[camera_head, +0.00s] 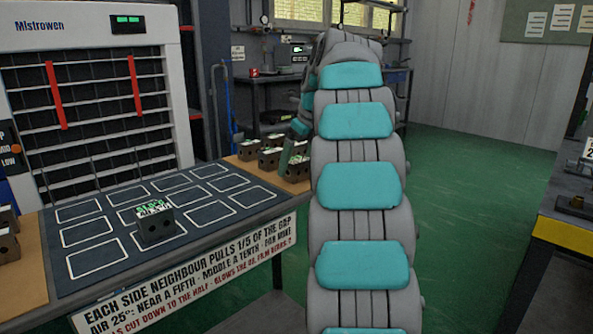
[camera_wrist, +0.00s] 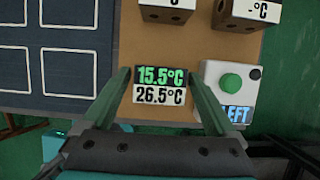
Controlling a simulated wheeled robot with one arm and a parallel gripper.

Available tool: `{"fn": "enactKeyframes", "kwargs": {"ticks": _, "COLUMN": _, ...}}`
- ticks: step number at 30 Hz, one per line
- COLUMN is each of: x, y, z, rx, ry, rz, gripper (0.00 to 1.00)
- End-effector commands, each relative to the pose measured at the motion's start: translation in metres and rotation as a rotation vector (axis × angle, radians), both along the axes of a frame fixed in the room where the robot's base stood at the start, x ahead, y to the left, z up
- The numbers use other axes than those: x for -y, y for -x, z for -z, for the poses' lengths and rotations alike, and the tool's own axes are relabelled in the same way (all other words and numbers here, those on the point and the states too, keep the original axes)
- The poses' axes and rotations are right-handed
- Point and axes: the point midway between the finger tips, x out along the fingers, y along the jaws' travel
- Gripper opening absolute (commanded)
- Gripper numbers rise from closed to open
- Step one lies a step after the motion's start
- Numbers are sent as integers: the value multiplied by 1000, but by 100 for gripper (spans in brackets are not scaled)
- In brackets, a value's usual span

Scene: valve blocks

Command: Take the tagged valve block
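A valve block (camera_wrist: 160,86) with a green 15.5°C display above a white 26.5°C label lies between my fingers in the wrist view. My gripper (camera_wrist: 160,74) is open, with a gap between each finger and the block; I cannot tell its height above it. In the head view my gripper (camera_head: 291,143) is over the wooden strip at the table's right end, partly hidden by my arm. Another dark valve block (camera_head: 156,229) with a green-lit top stands on the mat. No separate tag is clearly readable.
The dark mat (camera_head: 97,261) has white-outlined cells, mostly empty. Several blocks (camera_head: 270,159) stand on the wooden strip, more at the left edge. A white box (camera_wrist: 230,82) with a green button and "LEFT" sits close right of my right finger. A rack panel (camera_head: 95,110) stands behind.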

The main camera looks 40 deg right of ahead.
Motion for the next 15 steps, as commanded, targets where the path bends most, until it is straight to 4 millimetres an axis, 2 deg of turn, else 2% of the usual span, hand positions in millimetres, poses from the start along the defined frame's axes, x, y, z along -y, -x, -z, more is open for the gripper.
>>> {"fn": "enactKeyframes", "kwargs": {"ticks": 2, "x": 0, "y": 0, "z": 0, "rx": 0, "ry": 0, "rz": 0, "gripper": 82}}
{"fn": "enactKeyframes", "kwargs": {"ticks": 15, "x": 0, "y": 0, "z": 0, "rx": 0, "ry": 0, "rz": 0, "gripper": 32}}
